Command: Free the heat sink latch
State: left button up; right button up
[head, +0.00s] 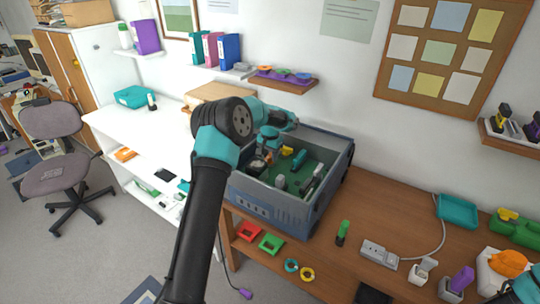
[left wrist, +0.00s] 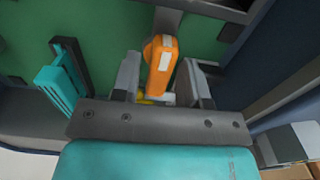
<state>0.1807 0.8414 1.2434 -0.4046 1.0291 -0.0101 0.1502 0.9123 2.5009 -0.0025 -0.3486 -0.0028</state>
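The open grey computer case (head: 265,199) stands on the brown bench, with a green board (head: 307,176) inside. In the left wrist view, an orange latch lever (left wrist: 160,62) with a pale mark lies between the two grey fingers of the left gripper (left wrist: 160,75). The fingers are apart, with narrow gaps beside the lever. A teal slotted part (left wrist: 62,78) sits on the board to the left. The heat sink under the latch is not clearly visible. My right gripper is out of view.
The case walls rise close around the left gripper. The white desk (head: 140,127) is left.

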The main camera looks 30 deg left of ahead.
pick_arm(q)
grip_shut()
jog(key=shift+n, duration=0.5)
jog(key=n, duration=0.3)
jog(key=shift+n, duration=0.4)
jog(key=n, duration=0.4)
jog(key=shift+d+n, duration=0.1)
jog(key=shift+n, duration=0.2)
jog(key=n, duration=0.4)
jog(key=shift+w, duration=0.1)
jog(key=n, duration=0.4)
jog(key=shift+n, duration=0.3)
